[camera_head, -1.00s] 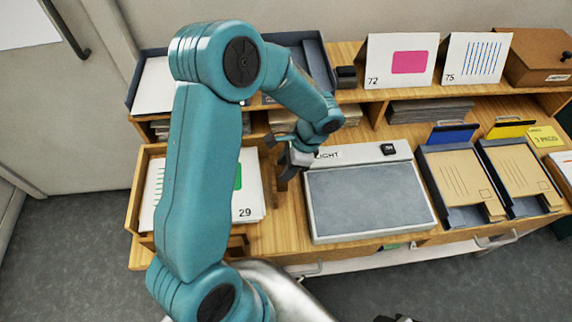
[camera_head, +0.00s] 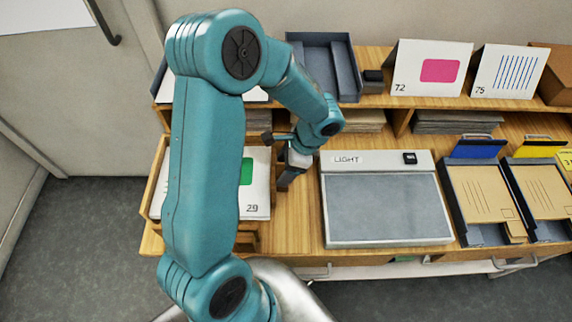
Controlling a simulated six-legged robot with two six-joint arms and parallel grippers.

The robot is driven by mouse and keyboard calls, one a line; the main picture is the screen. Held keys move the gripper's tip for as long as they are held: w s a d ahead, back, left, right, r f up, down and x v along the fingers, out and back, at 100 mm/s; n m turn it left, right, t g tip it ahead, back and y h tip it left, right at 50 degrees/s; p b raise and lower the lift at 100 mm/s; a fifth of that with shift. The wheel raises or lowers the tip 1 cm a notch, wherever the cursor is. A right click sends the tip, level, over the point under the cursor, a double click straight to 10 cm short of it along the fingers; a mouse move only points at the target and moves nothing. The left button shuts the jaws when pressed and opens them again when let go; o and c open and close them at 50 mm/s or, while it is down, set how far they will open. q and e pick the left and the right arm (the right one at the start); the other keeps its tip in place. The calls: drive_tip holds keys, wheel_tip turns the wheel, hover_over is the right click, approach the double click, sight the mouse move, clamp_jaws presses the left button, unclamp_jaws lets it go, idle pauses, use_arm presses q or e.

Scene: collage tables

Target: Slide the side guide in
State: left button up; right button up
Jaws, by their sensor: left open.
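My left gripper (camera_head: 283,160) is open, fingers pointing down, in the narrow gap between the wooden tray (camera_head: 150,190) on the left and the grey light pad (camera_head: 385,208) on the right. One dark finger shows near the tray's right side; the other hangs lower over the wooden table. I see nothing between the fingers. The tray holds white sheets (camera_head: 258,195) marked 29 with a green patch. My left arm hides much of the tray. I cannot clearly make out which part is the side guide. My right gripper is not in view.
Two dark trays with brown envelopes (camera_head: 482,195) stand at the right. A shelf behind holds cards 72 (camera_head: 430,70) and 75 (camera_head: 508,72), an empty dark tray (camera_head: 322,65) and paper stacks (camera_head: 455,121). Drawer handles stick out along the table's front.

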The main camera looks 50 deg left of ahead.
use_arm(q)
drive_tip(key=shift+s, duration=0.1)
drive_tip(key=v, duration=1.6)
drive_tip(key=shift+r, duration=0.2)
drive_tip(key=shift+d, duration=0.1)
